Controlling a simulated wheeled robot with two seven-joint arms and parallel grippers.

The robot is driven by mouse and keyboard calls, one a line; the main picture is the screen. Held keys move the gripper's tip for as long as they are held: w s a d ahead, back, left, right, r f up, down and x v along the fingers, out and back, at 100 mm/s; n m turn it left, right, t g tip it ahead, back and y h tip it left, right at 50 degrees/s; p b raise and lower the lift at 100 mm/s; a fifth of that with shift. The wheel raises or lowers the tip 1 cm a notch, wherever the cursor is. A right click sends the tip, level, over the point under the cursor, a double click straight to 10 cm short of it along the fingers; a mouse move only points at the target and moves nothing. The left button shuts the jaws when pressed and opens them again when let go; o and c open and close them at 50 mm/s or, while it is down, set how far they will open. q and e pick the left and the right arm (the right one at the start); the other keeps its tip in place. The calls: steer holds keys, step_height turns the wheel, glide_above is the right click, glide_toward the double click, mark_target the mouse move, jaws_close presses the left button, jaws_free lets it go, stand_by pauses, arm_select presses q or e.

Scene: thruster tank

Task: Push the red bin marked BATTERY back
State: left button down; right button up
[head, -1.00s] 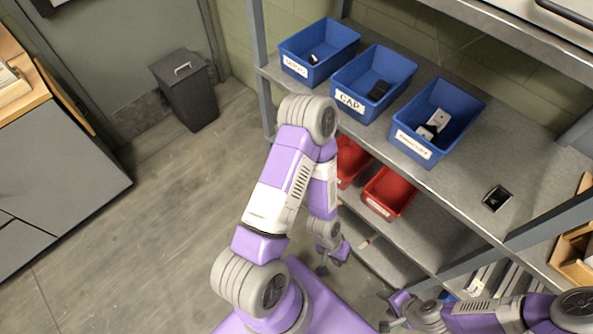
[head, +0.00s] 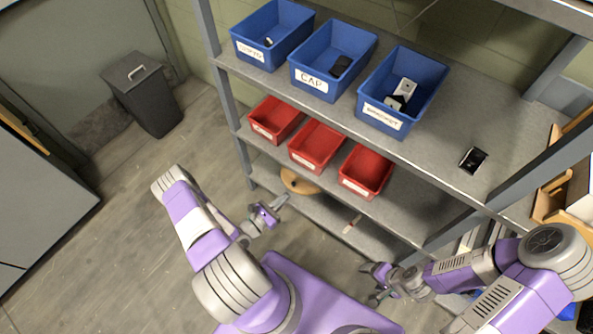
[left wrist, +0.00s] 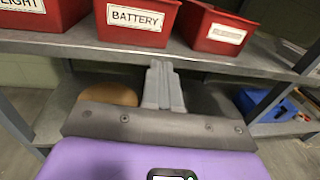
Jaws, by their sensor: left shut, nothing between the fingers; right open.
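The red bin marked BATTERY (left wrist: 138,22) stands upright on a grey shelf, in the upper middle of the left wrist view. In the head view it is the middle red bin (head: 317,146), its label too small to read there. My left gripper (head: 282,203) is shut and empty, in front of the shelves and apart from the bin. In the left wrist view its closed fingers (left wrist: 163,82) point toward the shelf edge, just below the bin and slightly to its right. My right gripper (head: 371,284) is open and empty, low in front of the shelves.
Red bins stand left (head: 275,118) and right (head: 367,170) of the BATTERY bin. Several blue bins (head: 402,92) and a small dark box (head: 473,160) are on the shelf above. A round tan thing (head: 298,181) lies below.

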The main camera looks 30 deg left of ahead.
mark_target(301, 163)
arm_select(q)
steer(key=w+y+b, duration=0.1)
steer(key=w, duration=0.3)
steer(key=w+a+n+y+b, duration=0.1)
steer(key=w, duration=0.4)
steer(key=w+a+b, duration=0.1)
steer(key=w, duration=0.3)
steer(key=shift+w+a+f+n+t+y, duration=0.25)
steer(key=shift+f+n+t+y, duration=0.05)
steer(key=shift+y, duration=0.1)
arm_select(e)
step_height(301, 163, down, 3)
steer(key=shift+f, duration=0.2)
arm_select(q)
steer(key=shift+a, duration=0.15)
